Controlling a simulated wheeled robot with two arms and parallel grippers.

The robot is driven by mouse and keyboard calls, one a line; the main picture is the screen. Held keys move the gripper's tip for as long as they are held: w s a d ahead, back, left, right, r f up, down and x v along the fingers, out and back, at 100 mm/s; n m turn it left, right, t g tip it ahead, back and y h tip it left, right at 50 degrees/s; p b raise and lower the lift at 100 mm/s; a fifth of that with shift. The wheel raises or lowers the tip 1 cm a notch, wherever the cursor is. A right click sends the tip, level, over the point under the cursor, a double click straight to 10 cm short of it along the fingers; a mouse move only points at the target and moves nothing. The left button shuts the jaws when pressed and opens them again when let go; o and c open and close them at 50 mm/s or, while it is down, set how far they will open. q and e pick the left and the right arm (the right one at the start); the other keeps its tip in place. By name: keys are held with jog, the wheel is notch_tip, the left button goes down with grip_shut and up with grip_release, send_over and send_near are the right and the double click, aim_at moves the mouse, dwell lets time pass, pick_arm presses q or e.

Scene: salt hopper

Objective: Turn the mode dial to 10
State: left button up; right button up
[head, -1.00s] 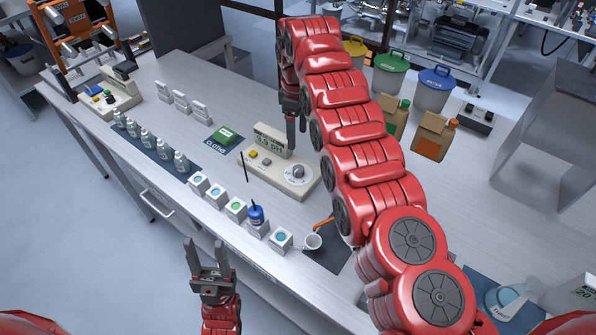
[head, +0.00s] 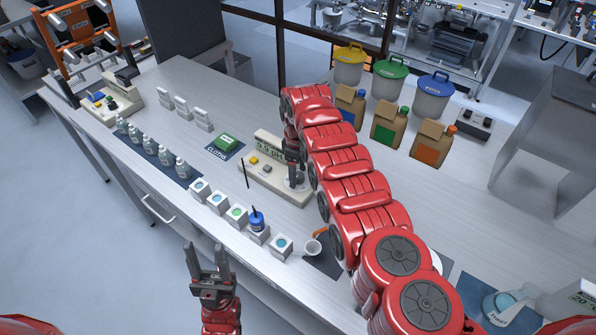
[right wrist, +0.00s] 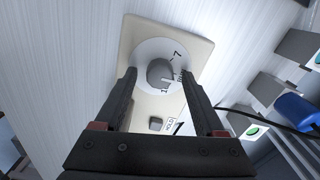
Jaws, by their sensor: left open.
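The mode dial is a grey knob on a white disc, on the beige meter (head: 262,180) on the bench. In the right wrist view the knob (right wrist: 160,73) lies between the fingers of my right gripper (right wrist: 159,84). These fingers are open, with a gap to the knob on both sides; contact is not visible. A 7 shows on the disc; other marks are partly covered. In the head view my right gripper (head: 293,178) points down over the dial and hides most of it. My left gripper (head: 210,262) is open and empty in front of the bench.
Cartons (head: 388,127) and lidded bins (head: 432,97) are behind.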

grip_shut()
jog(key=shift+w+m, duration=0.1)
jog(key=shift+m, duration=0.2)
jog(key=m+b, duration=0.2)
jog(key=shift+f+m, duration=0.1)
jog(key=shift+m, duration=0.3)
jog(key=m+b, duration=0.5)
jog(key=shift+f+b, duration=0.1)
jog(key=shift+b, duration=0.2)
jog(key=shift+r+m+b, duration=0.2)
jog(key=shift+m+b, duration=1.05)
jog(key=shift+m, duration=0.45)
jog(key=shift+r, duration=0.1)
jog(key=shift+o, duration=0.2)
grip_release()
